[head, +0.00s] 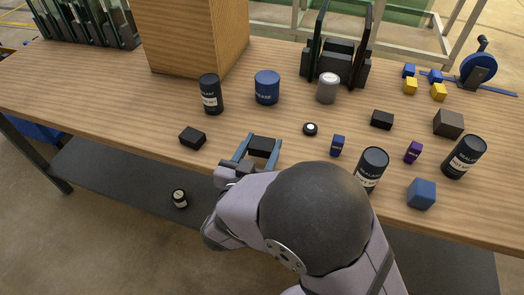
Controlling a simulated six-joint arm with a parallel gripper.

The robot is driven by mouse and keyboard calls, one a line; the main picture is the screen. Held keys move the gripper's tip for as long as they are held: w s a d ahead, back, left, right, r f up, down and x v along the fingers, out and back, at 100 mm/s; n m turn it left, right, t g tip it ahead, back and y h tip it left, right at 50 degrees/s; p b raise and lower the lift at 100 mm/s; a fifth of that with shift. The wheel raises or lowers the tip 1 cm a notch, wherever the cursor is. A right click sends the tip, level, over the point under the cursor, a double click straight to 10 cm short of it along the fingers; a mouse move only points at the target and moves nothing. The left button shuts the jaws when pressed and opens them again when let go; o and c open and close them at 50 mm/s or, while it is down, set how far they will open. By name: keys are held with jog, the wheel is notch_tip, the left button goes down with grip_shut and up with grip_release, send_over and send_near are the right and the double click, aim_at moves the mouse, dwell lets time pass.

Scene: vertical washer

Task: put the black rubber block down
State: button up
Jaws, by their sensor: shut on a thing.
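In the head view, a black rubber block (262,147) is between the two blue fingers of my gripper (258,142). The gripper is shut on it, near the front edge of the wooden table (130,100). Whether the block touches the tabletop cannot be told from this view. Other dark blocks lie on the table: one (192,137) to the left of my gripper, one (382,120) to the right, and a larger brownish-black one (448,123) farther right.
A wooden box (190,35) and a black rack (336,60) stand behind.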

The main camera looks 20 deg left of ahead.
notch_tip(320, 180, up, 6)
jog(key=shift+r+p, duration=0.15)
jog(key=shift+p, duration=0.3)
jog(key=shift+w+d+r, duration=0.15)
jog(key=shift+w+d, duration=0.05)
jog(key=w+d+f+m+h+p, duration=0.2)
jog(key=w+d+h, duration=0.1)
jog(key=w+d, duration=0.15)
notch_tip(320, 180, up, 10)
jog(key=n+y+p, duration=0.1)
jog(key=y+p, duration=0.1)
jog(key=p, duration=0.1)
send_over(264, 82)
jog(key=shift+r, duration=0.2)
jog(key=shift+f+b, duration=0.35)
jog(key=shift+f, duration=4.65)
jog(key=shift+f, duration=0.1)
